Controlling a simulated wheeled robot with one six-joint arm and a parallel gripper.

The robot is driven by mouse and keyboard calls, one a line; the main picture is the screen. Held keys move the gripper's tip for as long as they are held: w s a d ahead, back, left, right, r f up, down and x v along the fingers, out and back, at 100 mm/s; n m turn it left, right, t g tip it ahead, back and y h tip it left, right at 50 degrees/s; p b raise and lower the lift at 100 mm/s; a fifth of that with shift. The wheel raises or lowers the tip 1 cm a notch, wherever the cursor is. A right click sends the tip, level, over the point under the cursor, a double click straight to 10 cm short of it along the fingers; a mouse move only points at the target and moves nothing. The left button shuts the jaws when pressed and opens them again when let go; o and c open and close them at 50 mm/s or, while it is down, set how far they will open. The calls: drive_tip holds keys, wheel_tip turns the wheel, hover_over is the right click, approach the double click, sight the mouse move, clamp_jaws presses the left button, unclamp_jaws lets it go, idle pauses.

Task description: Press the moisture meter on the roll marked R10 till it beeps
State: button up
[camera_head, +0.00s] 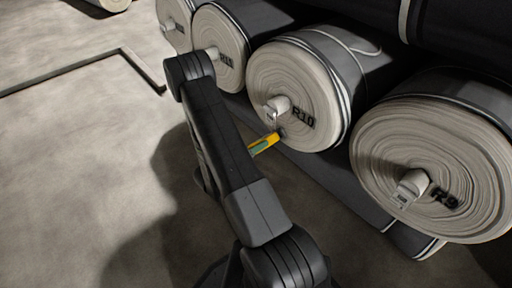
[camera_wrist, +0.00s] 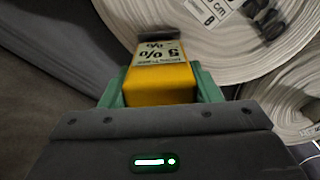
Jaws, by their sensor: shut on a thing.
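The roll marked R10 (camera_head: 312,88) lies on its side in the row, its pale ringed end face toward me. My gripper (camera_head: 259,148) is at the lower left of that face, shut on the yellow moisture meter (camera_head: 268,140). In the wrist view, the green fingers of my gripper (camera_wrist: 160,88) clasp the meter (camera_wrist: 160,85) from both sides; its label shows upside down and reads about "5 %". The meter's dark head overlaps the roll's lower edge (camera_wrist: 215,60); I cannot tell whether it touches. The R10 mark is blurred in the wrist view.
Roll R9 (camera_head: 430,160) stands to the right, and another roll (camera_head: 220,50) to the left. White tags hang from the core plugs. A dark roll (camera_head: 460,35) lies above and behind. The concrete floor (camera_head: 80,150) at left is largely clear.

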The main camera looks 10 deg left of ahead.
drive_tip(key=shift+a, duration=0.1)
drive_tip(key=v, duration=0.7)
idle(0.4)
idle(0.4)
